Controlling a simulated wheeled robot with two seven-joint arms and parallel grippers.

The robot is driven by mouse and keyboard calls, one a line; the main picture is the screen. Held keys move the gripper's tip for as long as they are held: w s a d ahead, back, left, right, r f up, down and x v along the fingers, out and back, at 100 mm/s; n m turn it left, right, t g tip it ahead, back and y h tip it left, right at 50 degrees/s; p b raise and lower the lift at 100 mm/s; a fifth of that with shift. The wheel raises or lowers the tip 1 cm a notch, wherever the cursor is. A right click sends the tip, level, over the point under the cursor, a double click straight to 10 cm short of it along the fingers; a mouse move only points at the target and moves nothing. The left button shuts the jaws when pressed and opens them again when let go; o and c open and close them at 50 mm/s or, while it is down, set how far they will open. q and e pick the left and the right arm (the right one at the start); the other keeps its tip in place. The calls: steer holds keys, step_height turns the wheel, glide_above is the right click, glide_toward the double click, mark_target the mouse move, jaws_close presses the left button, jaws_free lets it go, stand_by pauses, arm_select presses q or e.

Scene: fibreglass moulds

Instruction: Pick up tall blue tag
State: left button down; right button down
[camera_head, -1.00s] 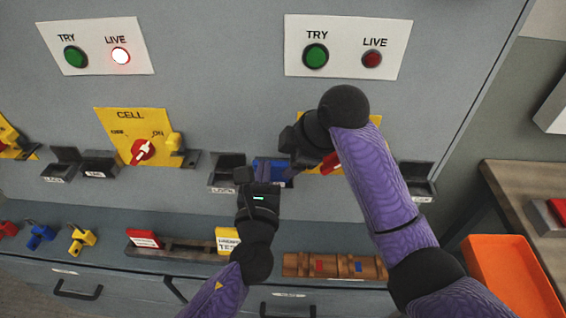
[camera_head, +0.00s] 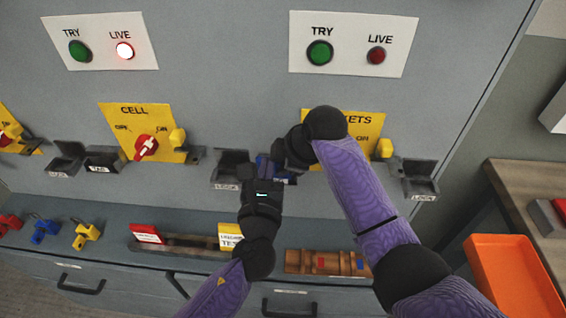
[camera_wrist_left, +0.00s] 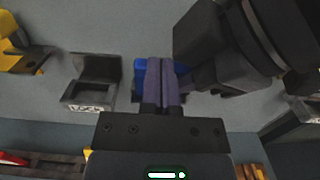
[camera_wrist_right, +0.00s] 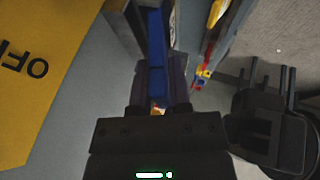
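The tall blue tag (camera_head: 262,166) sits by a dark holder on the grey panel, mostly hidden by my grippers in the head view. My left gripper (camera_wrist_left: 161,75) is in front of it; its fingers are together, with blue (camera_wrist_left: 182,67) showing behind and beside them. I cannot see anything between those fingers. My right gripper (camera_wrist_right: 159,90) comes in from the right. Its fingers stand apart on either side of an upright blue strip (camera_wrist_right: 156,45), which looks like the tag seen edge-on. I cannot tell whether they press on it.
My grippers are very close together. A dark holder (camera_head: 229,170) is left of the tag and another (camera_head: 418,180) is far right. The yellow switch plate (camera_head: 370,123) is behind my right arm. Red, blue (camera_head: 45,229) and yellow padlocks stand on the left ledge.

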arm_select(q)
steer(key=shift+a+f, duration=0.1)
steer(key=shift+f, duration=0.05)
arm_select(e)
steer(key=shift+s+f, duration=0.1)
arm_select(q)
steer(key=shift+w+r, duration=0.1)
steer(key=shift+r, duration=0.55)
arm_select(e)
steer(key=shift+f, duration=0.15)
arm_select(q)
steer(key=s, duration=0.8)
steer(key=shift+f, duration=0.2)
steer(key=shift+s, duration=0.1)
